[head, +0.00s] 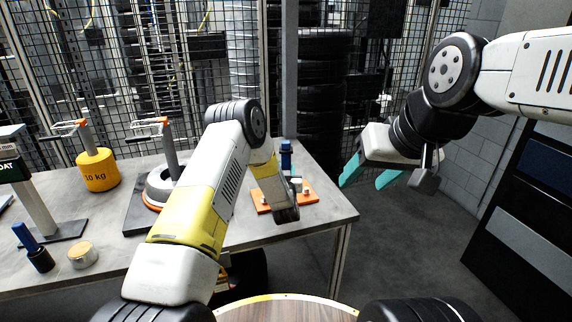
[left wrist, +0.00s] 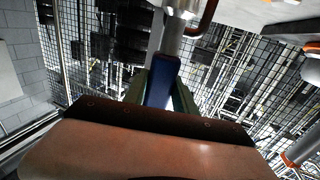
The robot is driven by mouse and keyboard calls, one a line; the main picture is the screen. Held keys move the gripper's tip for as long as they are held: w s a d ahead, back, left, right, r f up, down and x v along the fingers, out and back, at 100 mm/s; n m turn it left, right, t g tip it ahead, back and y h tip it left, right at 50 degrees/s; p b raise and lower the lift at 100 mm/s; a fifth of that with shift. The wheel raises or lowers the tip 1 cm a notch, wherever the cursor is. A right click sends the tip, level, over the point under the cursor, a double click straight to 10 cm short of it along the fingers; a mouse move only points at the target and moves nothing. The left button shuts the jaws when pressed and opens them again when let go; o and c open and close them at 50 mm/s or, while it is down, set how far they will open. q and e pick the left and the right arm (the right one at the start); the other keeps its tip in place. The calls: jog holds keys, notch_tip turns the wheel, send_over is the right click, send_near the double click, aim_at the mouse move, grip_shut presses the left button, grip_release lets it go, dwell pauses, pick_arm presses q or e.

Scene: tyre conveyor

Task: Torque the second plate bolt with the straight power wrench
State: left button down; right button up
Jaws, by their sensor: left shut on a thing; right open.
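The orange plate (head: 265,207) lies on the right end of the table, with small pale bolt heads (head: 306,192) on its right part. My left gripper (head: 287,172) is over the plate and partly hidden by its own wrist. It is shut on the blue power wrench (head: 286,148), whose blue body (left wrist: 162,80) shows between the fingers in the left wrist view. Whether the wrench touches a bolt is hidden. My right gripper (head: 370,174) is open and empty, in the air right of the table.
The grey table (head: 315,226) also holds a yellow 10 kg weight (head: 98,170), a round stand (head: 160,184), a second blue-handled tool (head: 33,247) and a small tin (head: 82,256). Stacked tyres (head: 322,95) and a mesh fence stand behind. The floor right of the table is clear.

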aim_at(286, 159)
pick_arm(q)
jog(key=shift+f, duration=1.45)
dwell(1.2)
jog(key=shift+r, duration=3.7)
